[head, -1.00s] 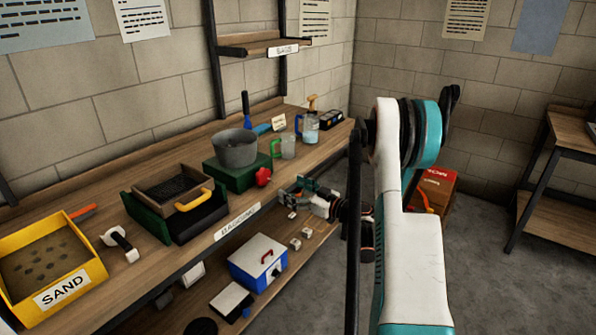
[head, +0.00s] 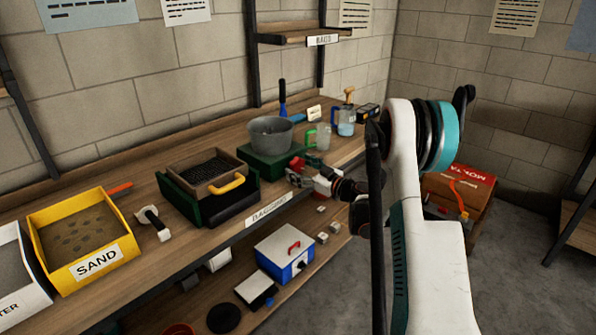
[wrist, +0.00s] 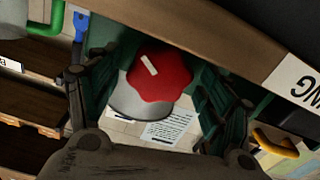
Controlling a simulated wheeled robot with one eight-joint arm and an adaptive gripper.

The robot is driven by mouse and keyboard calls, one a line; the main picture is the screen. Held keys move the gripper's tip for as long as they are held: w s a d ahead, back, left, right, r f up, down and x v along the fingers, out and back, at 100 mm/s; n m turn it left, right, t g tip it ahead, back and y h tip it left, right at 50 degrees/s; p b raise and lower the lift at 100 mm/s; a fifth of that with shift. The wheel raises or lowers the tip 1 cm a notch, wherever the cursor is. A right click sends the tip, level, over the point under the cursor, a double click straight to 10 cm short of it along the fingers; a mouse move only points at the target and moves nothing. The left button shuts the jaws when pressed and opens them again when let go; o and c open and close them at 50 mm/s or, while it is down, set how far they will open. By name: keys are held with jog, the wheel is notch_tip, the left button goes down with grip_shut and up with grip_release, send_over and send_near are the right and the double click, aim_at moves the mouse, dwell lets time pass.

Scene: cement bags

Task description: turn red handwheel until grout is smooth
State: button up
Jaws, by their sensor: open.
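The red handwheel (head: 297,163) is on the front of a green base on the bench, partly hidden by my gripper in the head view. It shows large in the wrist view (wrist: 160,78), a lobed red knob with a white mark. A grey bowl (head: 270,138) sits on the green base (head: 262,163); the grout inside cannot be made out. My gripper (head: 302,178) is open right in front of the handwheel. In the wrist view its fingers stand on both sides of the handwheel, and I cannot tell whether they touch it.
Jugs (head: 345,122) stand to the right. Below, the lower shelf holds a white-and-blue box (head: 284,252). A red-topped carton (head: 458,188) sits beyond my arm.

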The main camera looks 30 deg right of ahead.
jog(key=shift+w+a, duration=0.25)
jog(key=shift+w, duration=0.45)
jog(key=shift+c, duration=0.5)
jog(key=c, duration=1)
jog(key=shift+o, duration=0.2)
jog(key=shift+m, duration=0.3)
jog(key=shift+m, duration=2.7)
